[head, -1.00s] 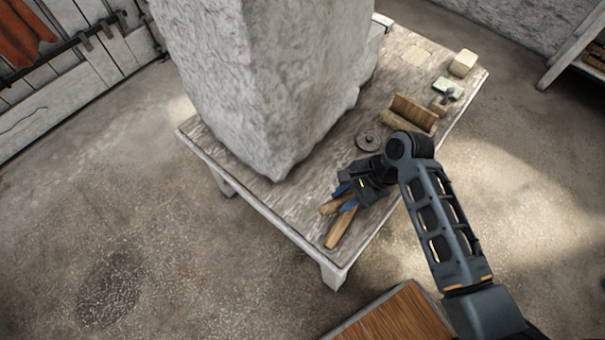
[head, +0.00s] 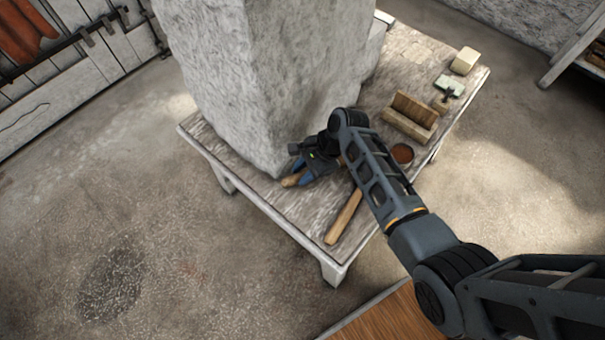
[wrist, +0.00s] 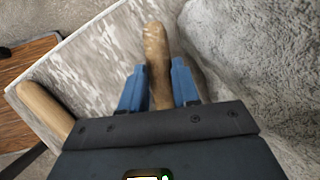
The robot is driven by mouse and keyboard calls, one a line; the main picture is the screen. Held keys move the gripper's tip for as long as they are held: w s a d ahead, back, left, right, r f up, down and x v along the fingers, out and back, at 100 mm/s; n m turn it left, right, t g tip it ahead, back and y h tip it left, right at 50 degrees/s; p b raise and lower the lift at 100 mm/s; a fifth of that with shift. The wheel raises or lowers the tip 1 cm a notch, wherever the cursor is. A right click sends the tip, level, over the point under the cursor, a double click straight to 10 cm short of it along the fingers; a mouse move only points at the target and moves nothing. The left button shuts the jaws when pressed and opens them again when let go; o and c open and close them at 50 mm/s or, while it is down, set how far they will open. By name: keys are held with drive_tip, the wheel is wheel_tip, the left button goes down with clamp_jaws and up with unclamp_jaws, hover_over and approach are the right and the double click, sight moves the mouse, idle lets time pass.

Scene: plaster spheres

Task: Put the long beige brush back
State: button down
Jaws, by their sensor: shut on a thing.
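My gripper (head: 301,172) has blue fingers and is shut on a slim brown-beige wooden handle (wrist: 156,55), which I take to be the long beige brush. In the head view only the end of this brush (head: 291,181) shows past the fingers, beside the foot of the stone block. In the wrist view it points away between the fingers, close to the rough stone on the right. Its other end is hidden under my gripper, and no bristles show. I cannot tell whether it touches the tabletop.
Another wooden handle (head: 344,217) lies near the front corner of the table (head: 272,207). The big stone block (head: 255,80) stands close beside my gripper. A brown bowl (head: 403,153), a wooden holder (head: 411,115), a green block (head: 450,86) and a cream block (head: 465,61) sit toward the right.

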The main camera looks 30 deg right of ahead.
drive_tip(key=shift+f, duration=0.85)
drive_tip(key=shift+w+f, duration=0.15)
drive_tip(key=shift+f, duration=0.2)
drive_tip(key=c, duration=0.8)
unclamp_jaws()
drive_tip(key=p+v, duration=0.1)
drive_tip(key=v, duration=1.1)
